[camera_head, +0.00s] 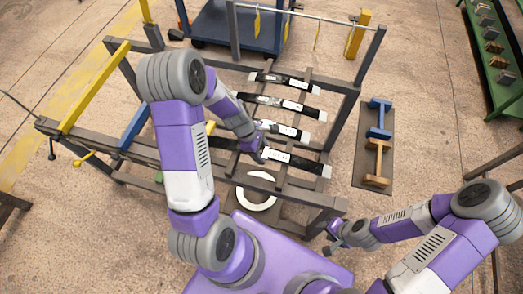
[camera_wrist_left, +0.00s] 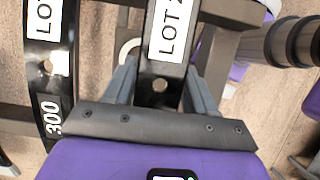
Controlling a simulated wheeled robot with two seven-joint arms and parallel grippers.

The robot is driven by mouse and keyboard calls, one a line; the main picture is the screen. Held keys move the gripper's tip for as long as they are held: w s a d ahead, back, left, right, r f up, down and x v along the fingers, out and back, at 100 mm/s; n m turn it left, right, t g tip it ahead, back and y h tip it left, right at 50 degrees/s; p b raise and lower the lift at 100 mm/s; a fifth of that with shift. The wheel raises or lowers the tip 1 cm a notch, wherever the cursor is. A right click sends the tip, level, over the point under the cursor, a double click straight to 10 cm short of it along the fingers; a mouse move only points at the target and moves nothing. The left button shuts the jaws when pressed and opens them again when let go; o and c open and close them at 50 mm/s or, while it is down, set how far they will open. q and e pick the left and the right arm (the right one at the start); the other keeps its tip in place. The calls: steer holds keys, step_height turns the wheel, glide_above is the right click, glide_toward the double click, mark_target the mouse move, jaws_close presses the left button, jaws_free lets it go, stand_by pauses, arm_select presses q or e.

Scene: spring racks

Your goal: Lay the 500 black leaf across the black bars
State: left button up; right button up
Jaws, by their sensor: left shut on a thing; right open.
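Several dark leaves with white labels lie in a row across the dark bars (camera_head: 238,160) of the rack in the head view. My left gripper (camera_head: 259,154) is shut on the left end of the nearest leaf (camera_head: 300,163). In the left wrist view, the fingers (camera_wrist_left: 160,92) sit on both sides of this black leaf (camera_wrist_left: 167,65), which has a hole and a "LOT" label. Its size number is not readable. A black leaf marked 300 (camera_wrist_left: 48,85) lies beside it. My right gripper (camera_head: 335,240) is open and empty, right of my base.
Other leaves (camera_head: 283,82) lie farther back on the rack. A white ring (camera_head: 257,190) lies below the nearest leaf. A board (camera_head: 372,150) with a blue and a tan piece is on the floor at right. A green shelf (camera_head: 490,60) stands at the far right. Floor between them is clear.

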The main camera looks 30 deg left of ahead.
arm_select(q)
steer(key=shift+f+b, duration=0.3)
steer(key=shift+f, duration=0.1)
steer(key=o, duration=1.1)
steer(key=shift+o, duration=0.8)
steer(key=p+v, duration=0.2)
steer(key=v, duration=0.5)
steer(key=shift+a+r+p, duration=0.15)
steer(key=shift+r+p, duration=0.15)
steer(key=shift+p, duration=0.05)
